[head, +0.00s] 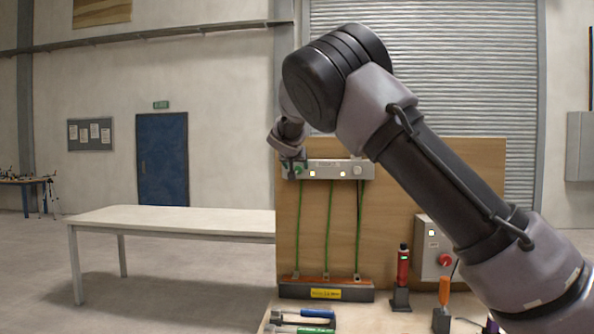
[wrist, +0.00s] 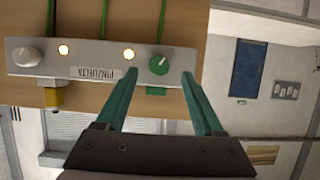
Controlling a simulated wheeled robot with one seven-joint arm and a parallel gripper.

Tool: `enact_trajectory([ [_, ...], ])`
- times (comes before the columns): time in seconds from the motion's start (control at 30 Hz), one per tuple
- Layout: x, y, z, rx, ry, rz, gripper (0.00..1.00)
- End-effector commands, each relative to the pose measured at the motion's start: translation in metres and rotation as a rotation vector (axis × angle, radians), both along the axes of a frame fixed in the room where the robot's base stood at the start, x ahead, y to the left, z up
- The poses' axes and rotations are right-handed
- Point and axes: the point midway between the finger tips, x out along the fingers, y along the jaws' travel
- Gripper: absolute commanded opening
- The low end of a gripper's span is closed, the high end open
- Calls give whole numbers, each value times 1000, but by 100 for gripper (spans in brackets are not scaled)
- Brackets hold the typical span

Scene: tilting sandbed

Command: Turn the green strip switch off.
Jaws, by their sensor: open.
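The switch strip (head: 330,171) is a pale bar on the upper part of a wooden board. It carries a green knob (head: 298,170) at its left end and a white knob (head: 357,171) to the right. The wrist view is upside down; there the green knob (wrist: 159,65) has a pale diagonal mark and the white knob (wrist: 27,56) is at the far left. My gripper (wrist: 160,75) is open and empty. Its green fingertips lie on either side of the green knob in the picture; I cannot tell whether they reach around it. My gripper (head: 294,162) partly hides the strip's left end in the head view.
Two lamps (wrist: 63,50) on the strip glow yellow. Green cords (head: 330,225) run down to a dark base (head: 325,291). A box with a red knob (head: 445,260), a red torch-like tool (head: 403,270) and other tools stand lower right. A white table (head: 170,218) stands left.

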Motion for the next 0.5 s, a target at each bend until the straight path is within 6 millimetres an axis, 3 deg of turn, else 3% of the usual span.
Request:
enact_trajectory([
  [0.2, 27, -2, -11, 1, 1, -1, 69],
  [0.5, 35, -1, -15, 1, 1, 0, 69],
])
